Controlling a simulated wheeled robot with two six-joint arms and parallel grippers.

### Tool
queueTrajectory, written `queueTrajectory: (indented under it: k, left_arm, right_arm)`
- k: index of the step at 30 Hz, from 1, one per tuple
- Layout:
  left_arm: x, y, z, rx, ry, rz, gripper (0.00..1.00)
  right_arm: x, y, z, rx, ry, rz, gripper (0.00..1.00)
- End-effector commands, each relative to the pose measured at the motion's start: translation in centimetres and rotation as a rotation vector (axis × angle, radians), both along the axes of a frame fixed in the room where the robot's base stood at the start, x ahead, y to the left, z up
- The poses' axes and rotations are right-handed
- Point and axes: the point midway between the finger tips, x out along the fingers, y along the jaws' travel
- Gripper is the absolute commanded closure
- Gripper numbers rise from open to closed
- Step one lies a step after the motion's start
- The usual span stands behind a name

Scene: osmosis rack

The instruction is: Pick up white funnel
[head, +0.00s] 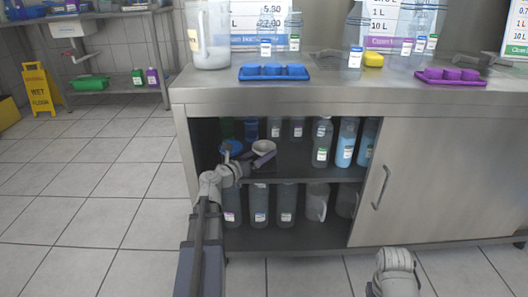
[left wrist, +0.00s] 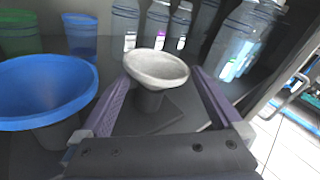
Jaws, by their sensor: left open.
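The white funnel (left wrist: 157,68) stands wide end up on the cabinet's upper shelf. In the left wrist view it sits between the two fingers of my left gripper (left wrist: 160,95), which is open, with a visible gap to the fingers near its lower part. In the head view the white funnel (head: 263,147) is just beside my left gripper (head: 252,158), which reaches into the cabinet. My right arm (head: 395,274) shows low at the right of the head view; its gripper jaws are not visible.
A blue funnel (left wrist: 42,92) stands close left of my left gripper. Several bottles (head: 346,142) stand behind and right on the same shelf, and more stand on the lower shelf. The sliding door (head: 440,180) covers the cabinet's right side. The counter (head: 330,92) is overhead.

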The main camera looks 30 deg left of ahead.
Motion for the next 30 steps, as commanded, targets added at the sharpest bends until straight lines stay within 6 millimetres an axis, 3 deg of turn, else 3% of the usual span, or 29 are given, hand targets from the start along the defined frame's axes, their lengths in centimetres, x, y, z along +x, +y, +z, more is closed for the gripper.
queueTrajectory:
  k: [8,18,26,30]
  left_arm:
    - [1.0,-0.2,-0.1,0.000,0.000,-0.002,0.00]
    - [5.9,-0.8,-0.4,0.000,0.000,-0.002,0.00]
    - [6.1,-0.9,-0.4,0.000,0.000,0.000,0.00]
    - [6.1,-0.9,-0.4,0.000,0.000,0.000,0.15]
  right_arm:
    - [0.0,0.0,-0.1,0.000,0.000,0.000,0.50]
    - [0.0,0.0,-0.4,0.000,0.000,0.000,0.50]
    - [0.0,0.0,-0.4,0.000,0.000,0.000,0.50]
    - [0.0,0.0,-0.4,0.000,0.000,0.000,0.50]
